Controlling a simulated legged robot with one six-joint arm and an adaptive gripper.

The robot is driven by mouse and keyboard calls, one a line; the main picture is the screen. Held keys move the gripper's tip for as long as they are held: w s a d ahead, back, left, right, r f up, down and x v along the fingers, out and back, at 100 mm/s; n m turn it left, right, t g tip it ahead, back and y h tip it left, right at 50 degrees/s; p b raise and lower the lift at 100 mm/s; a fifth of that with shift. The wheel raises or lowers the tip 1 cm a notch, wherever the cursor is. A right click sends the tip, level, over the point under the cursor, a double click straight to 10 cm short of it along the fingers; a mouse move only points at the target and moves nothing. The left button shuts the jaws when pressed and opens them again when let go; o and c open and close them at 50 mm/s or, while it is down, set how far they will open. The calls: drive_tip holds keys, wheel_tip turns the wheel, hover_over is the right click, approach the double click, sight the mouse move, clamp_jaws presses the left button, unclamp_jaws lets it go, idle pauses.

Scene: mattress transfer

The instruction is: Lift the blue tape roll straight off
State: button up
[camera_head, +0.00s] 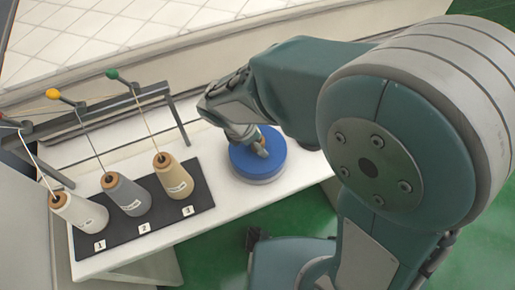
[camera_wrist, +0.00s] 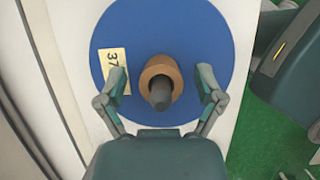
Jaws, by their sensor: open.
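The blue tape roll (camera_head: 269,164) lies flat on the white bench, right of the black mat. In the wrist view its round blue face (camera_wrist: 200,35) fills the upper middle, with a brown core (camera_wrist: 150,75) around a dark grey peg (camera_wrist: 160,93). A pale label reading "37" (camera_wrist: 113,70) is on its left part. My gripper (camera_wrist: 161,90) is open, with one finger on each side of the core and a gap to it on both sides. In the head view my arm partly hides the roll and the fingertips. I cannot tell whether the fingers touch the blue face.
White, grey and tan thread cones (camera_head: 172,177) stand on a black mat (camera_head: 120,238) numbered 1 to 3. A thin rail with colored knobs (camera_head: 112,74) stands behind them. A quilted white mattress (camera_head: 140,22) lies at the back.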

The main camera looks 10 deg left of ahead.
clamp_jaws()
idle(0.3)
wheel_tip(320, 180, up, 18)
idle(0.7)
